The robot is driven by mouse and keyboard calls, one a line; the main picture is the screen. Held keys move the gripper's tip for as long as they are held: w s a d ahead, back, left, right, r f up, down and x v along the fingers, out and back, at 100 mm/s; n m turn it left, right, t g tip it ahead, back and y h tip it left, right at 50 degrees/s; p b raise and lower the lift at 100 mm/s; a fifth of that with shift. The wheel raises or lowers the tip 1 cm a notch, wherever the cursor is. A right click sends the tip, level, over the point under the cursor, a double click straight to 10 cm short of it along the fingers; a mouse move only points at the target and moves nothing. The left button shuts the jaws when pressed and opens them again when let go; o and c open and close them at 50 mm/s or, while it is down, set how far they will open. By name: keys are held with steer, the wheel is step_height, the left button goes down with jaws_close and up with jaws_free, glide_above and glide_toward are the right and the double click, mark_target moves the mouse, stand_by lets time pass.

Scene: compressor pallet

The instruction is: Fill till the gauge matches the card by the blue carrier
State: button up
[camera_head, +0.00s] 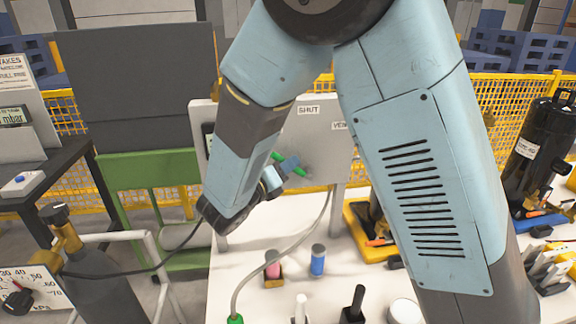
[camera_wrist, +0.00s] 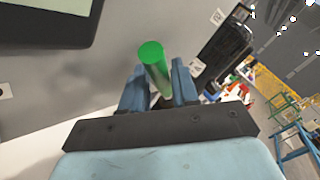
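My gripper (camera_wrist: 159,80) has its two blue fingers on either side of a green handle (camera_wrist: 152,55) on the grey panel. I cannot tell whether they are closed on it. In the head view the green handle (camera_head: 300,171) sticks out by my gripper (camera_head: 289,164). The grey panel (camera_head: 318,140) reads "SHUT", with a second label beginning "VEN". A dark-framed screen (camera_wrist: 35,22) on the panel is cut off in the wrist view. Its reading does not show. I cannot make out the card or which thing is the blue carrier.
A pink cylinder (camera_head: 272,270) and a blue one (camera_head: 317,262) stand on the white table (camera_head: 240,262) near a hose (camera_head: 284,249). A black cylinder (camera_head: 535,150) stands right. A gas bottle (camera_head: 100,285) and a numbered dial plate (camera_head: 38,284) are left. My arm hides the middle.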

steer(key=shift+w+d, duration=0.3)
steer(key=shift+w, duration=0.1)
jaws_close()
